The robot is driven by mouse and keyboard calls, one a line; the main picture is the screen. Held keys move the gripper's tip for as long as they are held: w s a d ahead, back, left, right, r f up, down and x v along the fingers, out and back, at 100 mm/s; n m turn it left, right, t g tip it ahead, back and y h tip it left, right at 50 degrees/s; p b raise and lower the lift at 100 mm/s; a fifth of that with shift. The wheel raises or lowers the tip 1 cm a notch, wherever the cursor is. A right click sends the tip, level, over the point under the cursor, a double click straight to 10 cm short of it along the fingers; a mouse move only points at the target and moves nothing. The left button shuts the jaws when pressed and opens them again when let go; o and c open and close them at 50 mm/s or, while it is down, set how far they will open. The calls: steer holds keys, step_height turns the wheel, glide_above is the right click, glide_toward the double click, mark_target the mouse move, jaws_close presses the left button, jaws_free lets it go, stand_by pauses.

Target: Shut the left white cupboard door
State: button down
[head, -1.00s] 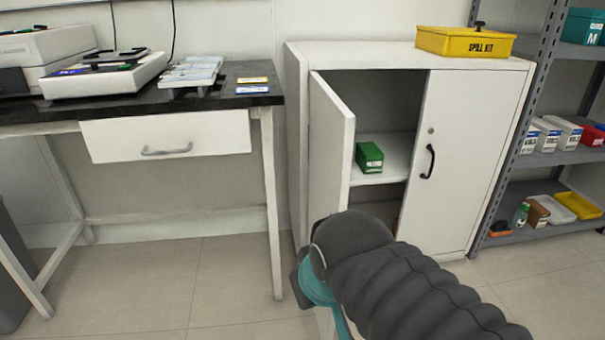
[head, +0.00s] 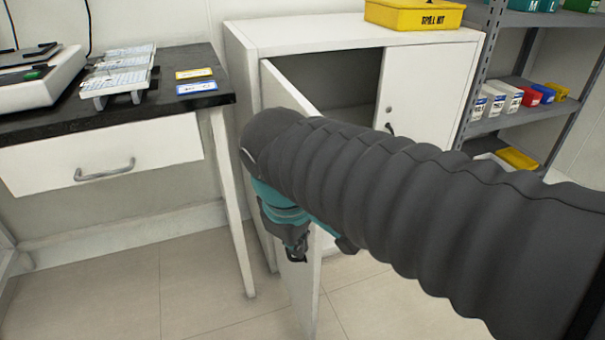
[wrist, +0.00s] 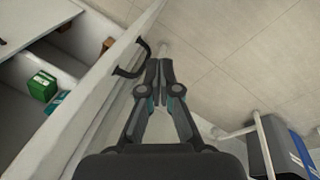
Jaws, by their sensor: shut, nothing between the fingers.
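The white cupboard (head: 350,32) stands against the wall. Its left door (head: 283,86) is swung wide open toward me; my arm hides much of it. My gripper (head: 297,256) is low on the outer side of this door, left of it in the head view. In the wrist view the gripper (wrist: 158,68) is shut and empty, alongside the door (wrist: 88,105). The door's black handle (wrist: 134,64) is just left of the fingertips; I cannot tell whether they touch. The right door (head: 430,90) is closed.
A bench with a white drawer (head: 100,165) stands left, its leg (head: 232,210) near my gripper. A yellow spill kit (head: 412,16) sits on the cupboard. Shelving (head: 500,120) is at right. A green box (wrist: 42,86) is inside the cupboard.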

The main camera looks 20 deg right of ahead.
steer(key=w+a+r+n+g+h+p, duration=0.1)
steer(key=w+a+r+n+h+p, duration=0.25)
steer(key=r+n, duration=0.25)
steer(key=w+a+r+n+g+h+p, duration=0.1)
steer(key=w+a+r+n+h+p, duration=0.1)
steer(key=w+a+r+n+h, duration=0.25)
steer(key=s+d+f+b, duration=0.1)
steer(key=d+f, duration=0.4)
steer(key=d, duration=0.5)
steer(key=shift+s+d+y, duration=0.15)
steer(key=shift+s+y, duration=0.2)
steer(key=shift+y, duration=0.05)
steer(key=shift+n, duration=0.25)
